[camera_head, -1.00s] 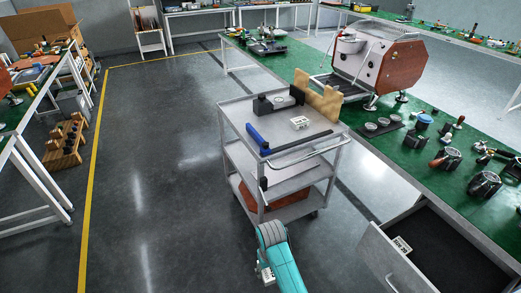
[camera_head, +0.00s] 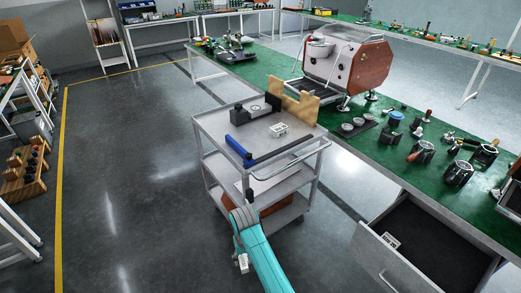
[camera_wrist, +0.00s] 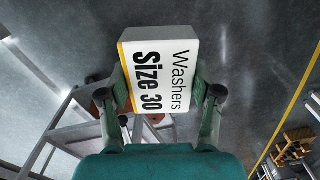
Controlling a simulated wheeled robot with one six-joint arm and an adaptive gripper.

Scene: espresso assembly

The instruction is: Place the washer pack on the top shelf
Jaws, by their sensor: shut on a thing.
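My gripper (camera_wrist: 163,91) is shut on a white washer pack (camera_wrist: 160,70) with a yellow edge, printed "Washers Size 30". One finger is on each side of it. In the head view the pack (camera_head: 243,262) shows as a small white box beside my turquoise arm, in front of and below the cart top. The three-level grey cart has its top shelf (camera_head: 212,122) above and beyond the pack. The gripper fingers are too small to make out in the head view.
On the top shelf are another white box (camera_head: 279,130), a blue-handled tool (camera_head: 238,147), a black block (camera_head: 240,115) and a tan wooden stand (camera_head: 301,108). The cart's push handle (camera_head: 292,160) faces me. An open drawer (camera_head: 372,262) is at right.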

